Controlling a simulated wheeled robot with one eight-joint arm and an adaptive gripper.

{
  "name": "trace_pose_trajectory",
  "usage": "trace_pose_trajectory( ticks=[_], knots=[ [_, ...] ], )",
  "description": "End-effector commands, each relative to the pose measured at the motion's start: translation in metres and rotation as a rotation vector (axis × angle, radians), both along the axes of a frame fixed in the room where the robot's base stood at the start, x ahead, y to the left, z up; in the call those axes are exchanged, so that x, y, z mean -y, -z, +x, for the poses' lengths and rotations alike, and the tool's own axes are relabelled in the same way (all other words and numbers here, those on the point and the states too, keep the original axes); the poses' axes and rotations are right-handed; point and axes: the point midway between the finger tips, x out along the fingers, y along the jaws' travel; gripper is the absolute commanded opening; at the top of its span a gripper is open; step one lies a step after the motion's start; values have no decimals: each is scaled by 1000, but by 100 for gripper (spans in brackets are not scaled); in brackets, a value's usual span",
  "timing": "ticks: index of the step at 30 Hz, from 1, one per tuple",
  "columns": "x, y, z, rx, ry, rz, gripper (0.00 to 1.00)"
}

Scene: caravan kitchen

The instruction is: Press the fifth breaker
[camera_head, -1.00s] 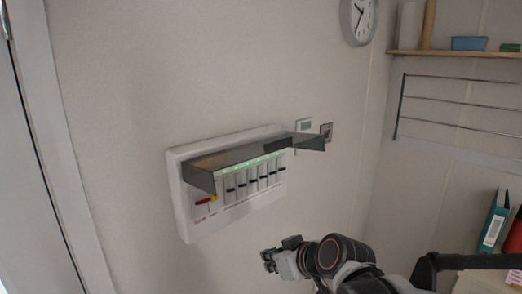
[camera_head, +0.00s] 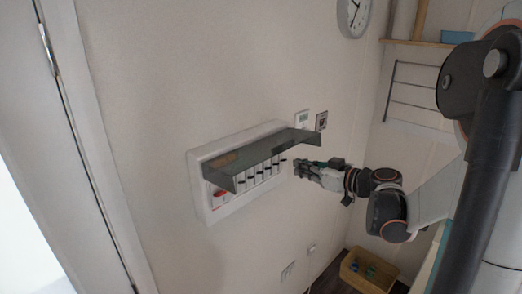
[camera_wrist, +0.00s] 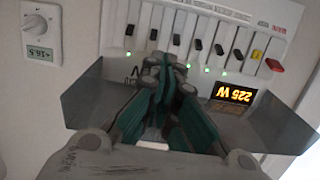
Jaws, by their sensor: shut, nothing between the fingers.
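The white breaker panel (camera_head: 203,200) is on the wall, with its dark see-through cover (camera_head: 240,165) swung up and out over the switches. In the wrist view the panel (camera_wrist: 295,18) is upside down, with a row of dark breaker switches (camera_wrist: 198,44), a yellow one (camera_wrist: 257,54) and a red one (camera_wrist: 274,64). My gripper (camera_head: 297,168) is shut and empty at the panel's right end. In the wrist view its fingertips (camera_wrist: 161,58) are just below the second and third switches from the left. I cannot tell whether they touch.
The cover (camera_wrist: 92,98) flanks my fingers. A dial thermostat (camera_wrist: 40,30) is beside the panel. A wall clock (camera_head: 354,16) and a yellow crate (camera_head: 352,279) are farther off.

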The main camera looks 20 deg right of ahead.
Motion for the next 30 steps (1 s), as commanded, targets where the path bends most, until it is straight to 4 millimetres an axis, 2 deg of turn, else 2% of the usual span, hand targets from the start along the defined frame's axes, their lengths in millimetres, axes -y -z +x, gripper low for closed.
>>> trace_pose_trajectory(
  ticks=[1,6,19,23,30],
  knots=[
    [11,-7,-2,16,8,-1,0],
    [24,-14,-5,49,11,-1,0],
    [22,-13,-1,51,10,-2,0],
    [17,-11,12,51,8,-2,0],
    [2,-5,52,50,7,-2,0]
  ],
)
